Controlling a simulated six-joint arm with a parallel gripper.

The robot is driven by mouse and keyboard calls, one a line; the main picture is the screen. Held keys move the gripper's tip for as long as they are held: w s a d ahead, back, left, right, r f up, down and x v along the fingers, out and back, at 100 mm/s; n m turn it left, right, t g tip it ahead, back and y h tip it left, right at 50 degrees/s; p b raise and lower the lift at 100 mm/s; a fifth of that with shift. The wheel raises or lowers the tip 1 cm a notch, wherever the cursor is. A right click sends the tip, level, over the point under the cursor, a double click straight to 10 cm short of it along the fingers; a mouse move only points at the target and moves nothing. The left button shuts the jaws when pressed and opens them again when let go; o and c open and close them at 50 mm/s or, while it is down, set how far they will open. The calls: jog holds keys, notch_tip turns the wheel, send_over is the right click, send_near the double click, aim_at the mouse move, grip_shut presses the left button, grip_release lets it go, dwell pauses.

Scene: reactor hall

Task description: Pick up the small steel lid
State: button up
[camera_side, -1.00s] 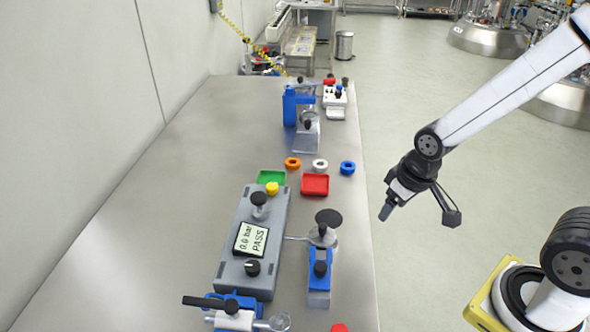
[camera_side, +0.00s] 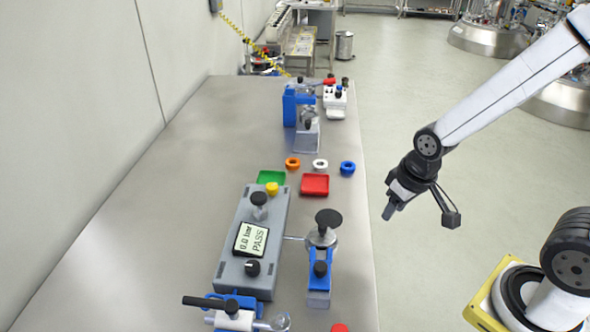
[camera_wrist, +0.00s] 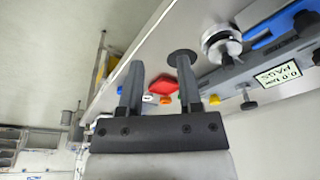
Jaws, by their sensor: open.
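A small round steel piece (camera_side: 321,238) with a wide black disc-shaped knob (camera_side: 328,217) stands at the bench's right side, above a blue clamp. It may be the steel lid, but I cannot tell for sure. The steel piece also shows in the wrist view (camera_wrist: 222,45), with the black disc (camera_wrist: 183,57) near one fingertip in the picture. My gripper (camera_side: 388,212) hangs to the right of the bench edge, apart from the steel piece. In the wrist view my gripper (camera_wrist: 159,62) has its two fingers spread, with nothing held between them.
A grey tester (camera_side: 252,240) reading PASS stands left of the steel piece. Red (camera_side: 315,185) and green (camera_side: 271,177) trays lie behind it, with orange, white and blue rings (camera_side: 347,168) beyond. A blue stand (camera_side: 297,105) is farther back. The bench's left side is clear.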

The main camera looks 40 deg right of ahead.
aim_at(322, 233)
jog(key=s+a+f+m+g+y, duration=0.3)
jog(key=f+m, duration=0.1)
jog(key=m, duration=0.2)
jog(key=w+a+m+y, duration=0.1)
jog(key=m+y, duration=0.1)
jog(key=m, duration=0.2)
jog(key=w+a+m+t+y, duration=0.1)
jog(key=w+a+m+y, duration=0.1)
jog(key=m+y, duration=0.1)
jog(key=w+a+m+t+y, duration=0.1)
jog(key=m+y, duration=0.1)
jog(key=m, duration=0.2)
jog(key=shift+w+a+f+m, duration=0.15)
jog(key=shift+f+m, duration=0.15)
jog(key=shift+f, duration=0.05)
jog(key=w+m+t, duration=0.1)
jog(key=w+d+m+t+y, duration=0.1)
jog(key=w+m+t, duration=0.2)
jog(key=m, duration=0.1)
jog(key=shift+w+d+f+t+y, duration=0.15)
jog(key=shift+w+d+t+y, duration=0.1)
jog(key=shift+t+y, duration=0.05)
jog(key=shift+w+d+m+t, duration=0.25)
jog(key=shift+w+m+t, duration=0.15)
jog(key=shift+w+m, duration=0.1)
jog(key=shift+a+f, duration=0.1)
jog(key=shift+x, duration=1.2)
